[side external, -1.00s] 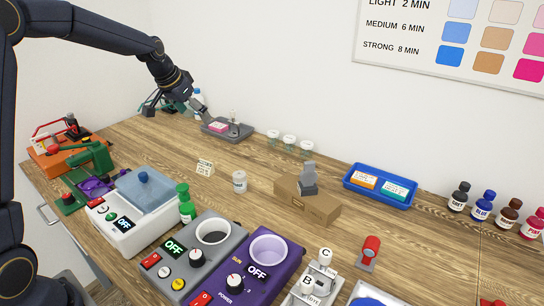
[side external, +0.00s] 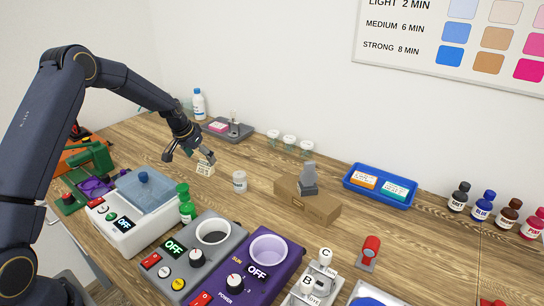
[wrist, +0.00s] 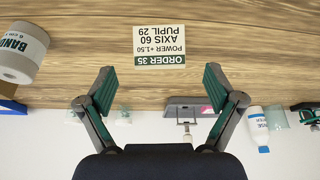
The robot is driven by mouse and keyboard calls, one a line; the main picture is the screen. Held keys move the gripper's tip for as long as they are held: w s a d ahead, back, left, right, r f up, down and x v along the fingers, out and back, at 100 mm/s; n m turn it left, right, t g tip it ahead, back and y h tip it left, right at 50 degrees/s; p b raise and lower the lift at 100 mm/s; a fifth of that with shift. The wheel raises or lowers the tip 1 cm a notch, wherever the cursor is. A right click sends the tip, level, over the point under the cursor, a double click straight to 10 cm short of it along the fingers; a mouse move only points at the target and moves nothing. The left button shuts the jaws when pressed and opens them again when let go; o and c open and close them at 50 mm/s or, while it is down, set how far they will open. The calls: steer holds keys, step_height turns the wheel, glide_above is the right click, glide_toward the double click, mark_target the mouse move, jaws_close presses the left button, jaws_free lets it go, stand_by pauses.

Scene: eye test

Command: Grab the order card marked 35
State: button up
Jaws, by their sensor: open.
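The order card (side external: 205,169) is a small white card standing on the wooden table, left of the bandage roll in the side external view. In the wrist view the card (wrist: 160,45) appears upside down and reads "ORDER 35", "POWER +1.50", "AXIS 60", "PUPIL 29", with a green strip along the "ORDER 35" line. My gripper (side external: 189,156) is close above and around the card's upper left in the side external view. In the wrist view my gripper (wrist: 159,82) has its fingers wide apart and empty, with the card ahead, centred between them.
A bandage roll (side external: 239,182) stands just right of the card. A grey tray (side external: 240,134) with a pink block and a white bottle (side external: 199,104) stand behind. A green bottle (side external: 187,204) and a white machine (side external: 125,232) with a blue lid are in front.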

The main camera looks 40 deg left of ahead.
mark_target(205, 164)
steer(key=x, duration=0.4)
steer(key=shift+f, duration=0.2)
steer(key=c, duration=0.9)
